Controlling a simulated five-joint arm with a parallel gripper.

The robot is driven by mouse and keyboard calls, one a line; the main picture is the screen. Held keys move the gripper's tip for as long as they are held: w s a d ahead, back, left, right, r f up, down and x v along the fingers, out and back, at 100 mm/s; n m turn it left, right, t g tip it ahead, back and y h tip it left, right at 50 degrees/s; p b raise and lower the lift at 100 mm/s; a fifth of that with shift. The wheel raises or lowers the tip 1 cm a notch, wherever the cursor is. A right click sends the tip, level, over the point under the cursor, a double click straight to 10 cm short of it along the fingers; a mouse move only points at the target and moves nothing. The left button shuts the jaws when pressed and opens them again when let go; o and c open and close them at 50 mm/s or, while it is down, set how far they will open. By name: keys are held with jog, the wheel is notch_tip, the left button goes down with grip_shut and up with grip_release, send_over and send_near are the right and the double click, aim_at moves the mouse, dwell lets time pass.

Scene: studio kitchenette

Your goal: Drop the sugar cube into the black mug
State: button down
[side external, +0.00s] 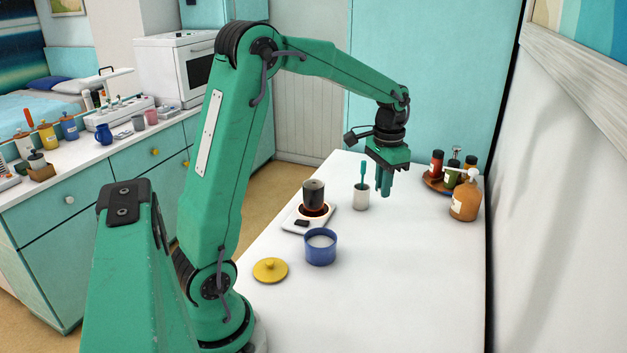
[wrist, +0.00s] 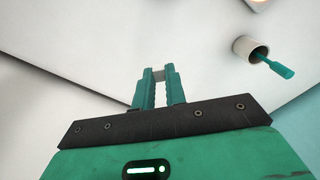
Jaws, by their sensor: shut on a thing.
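The black mug (side external: 313,192) stands upright on a small white warmer plate (side external: 327,222) with a reddish glow under the mug. My gripper (side external: 385,193) hangs pointing down above the white counter, to the right of the mug and apart from it. In the wrist view my gripper (wrist: 158,76) is shut on the sugar cube (wrist: 158,74), a small pale block between the fingertips. The cube cannot be made out in the side view. The mug is not clearly visible in the wrist view.
A white cup (side external: 361,202) holding a teal-handled utensil stands between mug and gripper. A blue pot (side external: 320,250) with white contents and a yellow lid (side external: 270,271) are nearer. A brown pump bottle (side external: 465,203) and a tray of bottles stand right.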

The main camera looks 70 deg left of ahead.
jog(key=s+a, duration=0.3)
jog(key=a, duration=0.8)
send_near(314, 193)
jog(key=shift+w+a+r, duration=0.3)
jog(key=shift+w+a, duration=0.2)
jog(key=shift+a, duration=0.15)
jog(key=shift+f, duration=0.1)
jog(key=shift+f, duration=2.9)
jog(key=c, duration=1.4)
grip_release()
jog(key=shift+o, duration=0.2)
